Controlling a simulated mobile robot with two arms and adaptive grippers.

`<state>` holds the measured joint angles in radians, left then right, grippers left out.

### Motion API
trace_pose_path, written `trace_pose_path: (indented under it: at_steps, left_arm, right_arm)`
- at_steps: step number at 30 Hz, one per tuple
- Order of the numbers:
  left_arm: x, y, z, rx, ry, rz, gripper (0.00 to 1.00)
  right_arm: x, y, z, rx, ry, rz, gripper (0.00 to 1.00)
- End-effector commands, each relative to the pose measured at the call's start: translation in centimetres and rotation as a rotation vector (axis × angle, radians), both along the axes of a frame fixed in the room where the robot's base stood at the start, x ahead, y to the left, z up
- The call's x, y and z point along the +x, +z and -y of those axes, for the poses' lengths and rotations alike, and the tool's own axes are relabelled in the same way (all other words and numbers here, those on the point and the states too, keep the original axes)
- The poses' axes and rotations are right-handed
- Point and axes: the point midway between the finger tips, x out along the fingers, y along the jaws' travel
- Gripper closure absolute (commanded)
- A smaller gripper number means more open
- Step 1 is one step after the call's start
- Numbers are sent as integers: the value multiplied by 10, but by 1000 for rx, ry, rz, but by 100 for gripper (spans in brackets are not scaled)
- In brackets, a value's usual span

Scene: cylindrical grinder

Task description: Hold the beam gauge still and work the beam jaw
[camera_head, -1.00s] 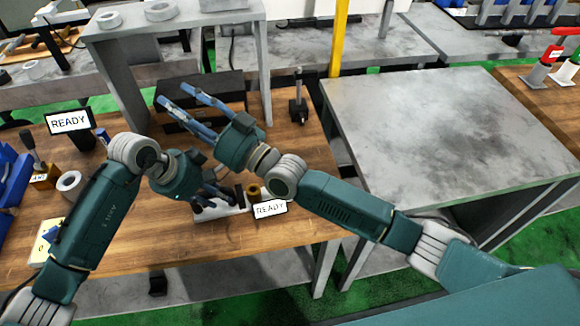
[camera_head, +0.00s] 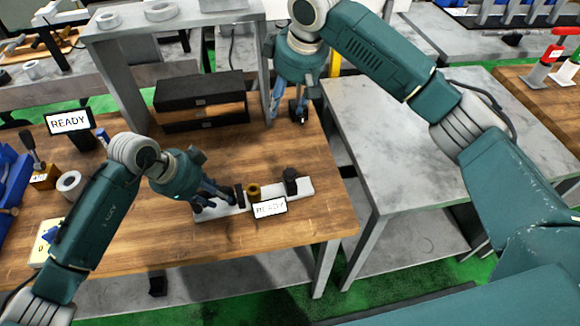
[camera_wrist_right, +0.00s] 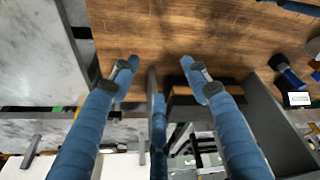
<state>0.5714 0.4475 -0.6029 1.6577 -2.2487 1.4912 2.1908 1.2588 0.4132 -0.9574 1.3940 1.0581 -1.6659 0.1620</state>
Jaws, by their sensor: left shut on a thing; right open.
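The beam gauge is a pale bar (camera_head: 222,211) lying near the front edge of the wooden table, with black blocks, a brass-coloured knob (camera_head: 253,190) and a small READY display (camera_head: 270,207). A black block (camera_head: 290,180), perhaps the beam jaw, stands near its right end. My left gripper (camera_head: 215,201) is shut on a dark part at the gauge's left end, which its fingers mostly hide. My right gripper (camera_head: 288,112) is open, behind and apart from the gauge, beside a small black stand (camera_head: 299,106). In the right wrist view its fingers (camera_wrist_right: 165,75) are spread.
Black boxes (camera_head: 200,90) lie under a grey shelf (camera_head: 112,85) at the back. A bare grey table (camera_head: 350,105) stands on the right. The wood between boxes and gauge is clear.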

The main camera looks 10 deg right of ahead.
Motion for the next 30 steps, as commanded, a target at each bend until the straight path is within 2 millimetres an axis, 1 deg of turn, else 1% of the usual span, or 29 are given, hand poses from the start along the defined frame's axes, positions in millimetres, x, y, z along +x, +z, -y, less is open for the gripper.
trace_pose_path:
  at_steps: [1,4,6,9,11,14,24,27,30]
  left_arm:
    - [1,0,-1,1,3,3,100]
    - [1,0,-1,1,3,3,100]
    - [1,1,0,1,3,3,100]
    - [1,1,0,1,3,3,100]
    - [1,1,-1,1,3,3,100]
    - [1,1,-1,1,3,3,100]
    - [1,1,-1,1,1,3,100]
    - [1,1,-1,1,1,3,100]
    - [1,1,-1,1,1,3,100]
  right_arm:
    - [-16,-6,0,-38,12,-60,54]
    - [-47,-20,-2,-95,35,-175,54]
    - [-64,-27,-5,-122,48,-234,54]
    - [-77,-35,-6,-146,57,-281,54]
    - [-80,-40,-6,-150,59,-291,54]
    - [-81,-53,-5,-153,59,-297,54]
    - [-80,-120,-6,-150,59,-294,54]
    - [-80,-135,-5,-150,59,-294,54]
    - [-80,-146,-6,-151,58,-292,54]
